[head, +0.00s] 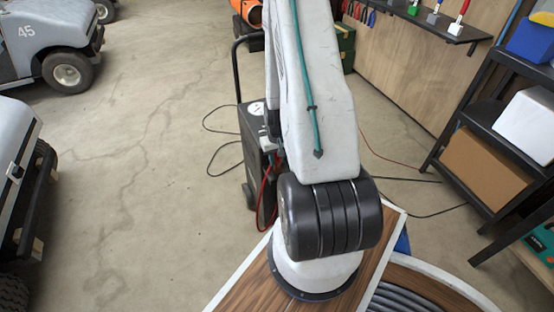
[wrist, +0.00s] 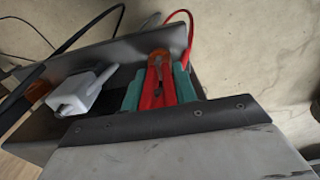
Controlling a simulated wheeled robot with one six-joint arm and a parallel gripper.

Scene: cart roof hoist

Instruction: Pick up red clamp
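The red clamp (wrist: 157,86) shows in the wrist view, its two handles toward me and its orange-brown end away from me. My gripper (wrist: 160,84) has teal fingers on either side of the clamp, very close to it. Whether both fingers press on it cannot be told. A red cable (wrist: 190,34) runs up behind the clamp.
A grey-white plug-like piece (wrist: 86,92) with a black cable lies left of the clamp, near a dark panel edge (wrist: 120,52). Black cables trail over the floor. A shelf rack (head: 470,120) stands at right; parked carts (head: 50,45) stand at left. The left floor is mostly open.

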